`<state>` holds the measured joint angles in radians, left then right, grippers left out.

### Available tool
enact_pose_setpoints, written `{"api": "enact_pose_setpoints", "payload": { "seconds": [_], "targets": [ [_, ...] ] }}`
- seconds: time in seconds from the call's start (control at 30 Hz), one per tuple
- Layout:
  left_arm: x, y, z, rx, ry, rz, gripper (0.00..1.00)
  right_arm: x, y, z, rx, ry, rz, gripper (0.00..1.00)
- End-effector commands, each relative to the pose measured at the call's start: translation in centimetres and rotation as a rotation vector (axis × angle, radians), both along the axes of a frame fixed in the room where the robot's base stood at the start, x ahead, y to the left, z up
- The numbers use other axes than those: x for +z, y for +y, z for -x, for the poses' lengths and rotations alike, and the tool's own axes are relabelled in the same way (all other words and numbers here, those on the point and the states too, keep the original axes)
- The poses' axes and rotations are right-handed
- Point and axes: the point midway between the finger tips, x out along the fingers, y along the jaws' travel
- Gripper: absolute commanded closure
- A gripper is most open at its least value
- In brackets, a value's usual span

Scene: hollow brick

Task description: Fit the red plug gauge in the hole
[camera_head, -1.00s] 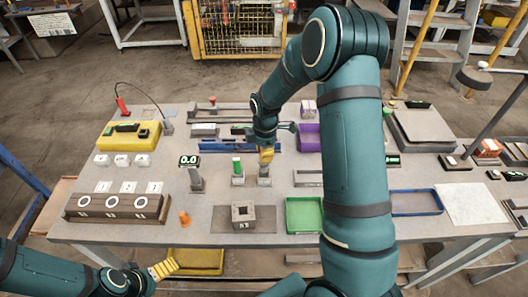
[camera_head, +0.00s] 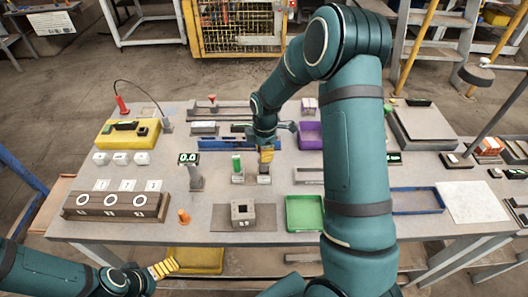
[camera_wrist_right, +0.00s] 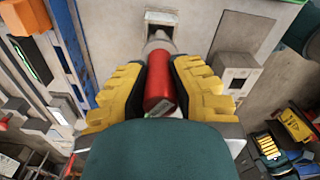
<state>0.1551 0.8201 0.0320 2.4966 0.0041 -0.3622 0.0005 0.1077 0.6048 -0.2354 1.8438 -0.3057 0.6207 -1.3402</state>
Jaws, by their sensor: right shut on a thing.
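The red plug gauge (camera_wrist_right: 160,85) is a red cylinder with a grey end, seen in the right wrist view. My right gripper (camera_head: 266,155) is shut on it, with a yellow finger on each side. In the head view the fingers are just above a small grey stand (camera_head: 264,178) and hide most of the gauge. I cannot tell whether the gauge touches the stand.
A green gauge (camera_head: 237,165) stands just left of my right gripper. A small display post (camera_head: 195,176) and an orange piece (camera_head: 184,216) are farther left. A green tray (camera_head: 304,213) is right of the brick. A blue rack (camera_head: 225,144) lies behind the gauges.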

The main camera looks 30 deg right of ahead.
Motion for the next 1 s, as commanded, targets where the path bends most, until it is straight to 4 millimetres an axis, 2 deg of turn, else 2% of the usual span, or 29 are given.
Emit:
{"api": "enact_pose_setpoints", "payload": {
  "seconds": [1.0],
  "targets": [
    [-0.7, 0.0, 0.0, 0.000, 0.000, 0.000, 0.00, -1.0, 0.0, 0.0, 0.000, 0.000, 0.000, 1.00]
  ]
}}
